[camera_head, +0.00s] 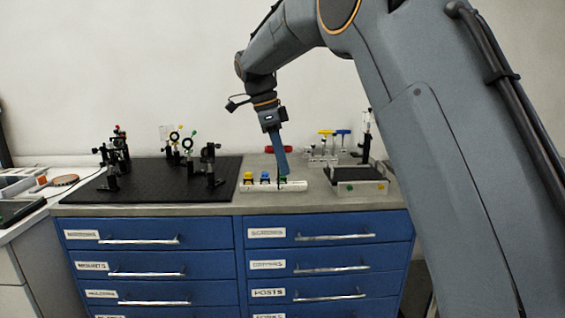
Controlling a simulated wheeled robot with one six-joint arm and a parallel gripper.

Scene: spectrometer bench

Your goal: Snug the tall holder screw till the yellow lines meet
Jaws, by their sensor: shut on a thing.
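My gripper (283,174) points down on long blue fingers at the right end of a white rack (248,188) on the bench. It is shut on a small green-topped tool (284,179) there. The fingers partly hide that tool, and I cannot tell whether it is still seated in the rack. Several black post-mounted holders stand on the black breadboard (140,193) at the left, well apart from my gripper. One holder (210,165) stands near its right side, another (112,165) at its left. Screws and yellow lines are too small to make out.
Yellow-topped (248,178) and blue-topped (265,178) tools stand in the rack. Behind are a red object (279,150) and a stand with yellow and blue T-handles (326,146). A light box (357,182) stands to the right. Blue drawers (150,235) lie below the bench.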

